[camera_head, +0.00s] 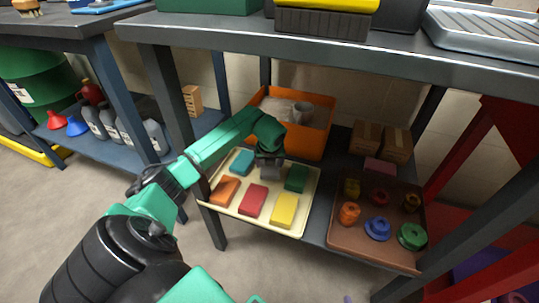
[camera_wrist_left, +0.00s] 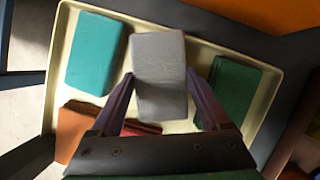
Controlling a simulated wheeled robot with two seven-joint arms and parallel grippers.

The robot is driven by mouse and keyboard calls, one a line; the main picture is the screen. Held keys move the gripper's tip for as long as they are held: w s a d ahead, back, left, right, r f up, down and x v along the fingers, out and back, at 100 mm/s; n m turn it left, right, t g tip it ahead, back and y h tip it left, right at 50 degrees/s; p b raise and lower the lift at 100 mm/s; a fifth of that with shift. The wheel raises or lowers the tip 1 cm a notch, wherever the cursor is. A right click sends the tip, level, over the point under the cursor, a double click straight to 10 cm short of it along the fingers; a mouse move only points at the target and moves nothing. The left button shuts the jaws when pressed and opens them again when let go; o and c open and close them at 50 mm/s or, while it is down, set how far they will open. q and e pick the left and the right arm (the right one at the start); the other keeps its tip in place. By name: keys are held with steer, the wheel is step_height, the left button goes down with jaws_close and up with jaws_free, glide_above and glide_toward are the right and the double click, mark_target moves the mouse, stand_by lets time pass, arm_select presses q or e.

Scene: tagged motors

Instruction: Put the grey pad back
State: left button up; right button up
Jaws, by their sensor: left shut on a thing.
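My left gripper (camera_head: 268,160) is shut on the grey pad (camera_head: 271,173) above the back middle of the cream tray (camera_head: 228,207). In the left wrist view the grey pad (camera_wrist_left: 160,62) sits between the two fingers (camera_wrist_left: 160,98). The tray (camera_wrist_left: 206,52) shows below it, with a teal pad (camera_wrist_left: 96,54) to its left and a dark green pad (camera_wrist_left: 234,90) to its right. I cannot tell whether the grey pad touches the tray. Orange (camera_head: 224,191), red (camera_head: 253,200) and yellow (camera_head: 285,210) pads lie in the front row. My right gripper is not in view.
An orange bin (camera_head: 318,122) stands behind the tray. A brown tray (camera_head: 345,244) with several coloured round parts is to the right, with cardboard boxes (camera_head: 381,140) behind it. The dark tabletop (camera_head: 330,56) overhangs the shelf, and a table leg (camera_head: 180,112) stands at left.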

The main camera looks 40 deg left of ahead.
mark_target(270, 170)
arm_select(q)
steer(key=o, duration=1.2)
steer(key=shift+f, duration=0.1)
steer(key=p+v, duration=0.1)
steer(key=v, duration=0.3)
steer(key=p+v, duration=0.2)
steer(key=v, duration=0.1)
steer(key=shift+w+a+r, duration=0.1)
steer(key=shift+r, duration=0.35)
steer(key=p+v, duration=0.1)
steer(key=v, duration=0.3)
steer(key=shift+s+d+r+p, duration=0.2)
steer(key=shift+d+r+p, duration=0.05)
steer(key=shift+r+p, duration=0.1)
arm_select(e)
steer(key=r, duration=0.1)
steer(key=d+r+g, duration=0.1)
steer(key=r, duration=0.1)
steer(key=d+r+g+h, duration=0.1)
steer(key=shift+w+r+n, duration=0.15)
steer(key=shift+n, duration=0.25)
arm_select(q)
steer(key=shift+f, duration=0.1)
